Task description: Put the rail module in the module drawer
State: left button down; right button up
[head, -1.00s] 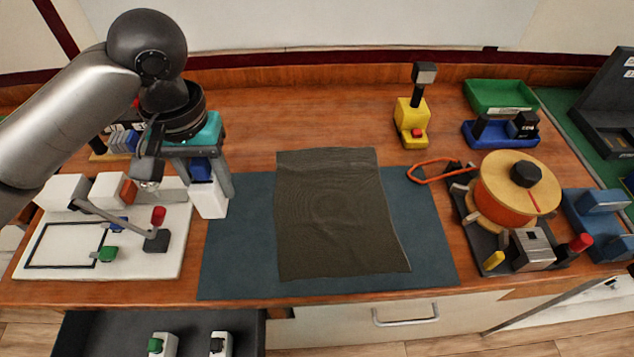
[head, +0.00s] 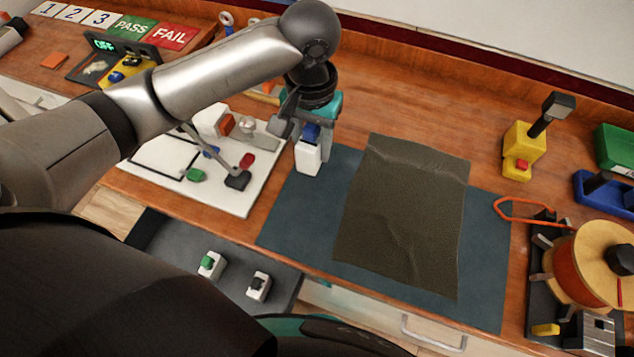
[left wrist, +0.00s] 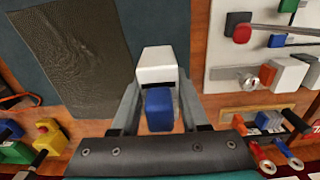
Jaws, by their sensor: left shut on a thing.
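My left gripper (head: 310,138) is shut on a rail module (head: 307,160), a white block with a blue part. It holds the module over the back left corner of the blue-grey mat, with the white end pointing down. In the left wrist view the module (left wrist: 157,66) sits between the two fingers of the gripper (left wrist: 158,98). The module drawer (head: 172,243) is open below the bench's front edge, at the lower left. Inside stand two white modules, one with a green part (head: 210,265) and one with a black part (head: 258,287). My right gripper is out of view.
A white panel (head: 238,197) with a lever and coloured parts lies left of the held module. A dark cloth (head: 405,215) covers much of the mat (head: 485,270). A yellow device (head: 520,150) and an orange spool (head: 590,265) stand right. My dark body hides the lower left.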

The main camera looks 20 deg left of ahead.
pick_arm(q)
notch_tip(320, 180, down, 12)
jog(key=shift+f+b, duration=0.25)
jog(key=shift+b, duration=0.9)
jog(key=shift+f, duration=0.3)
jog(key=shift+f, duration=0.1)
jog(key=shift+c, duration=2)
grip_release()
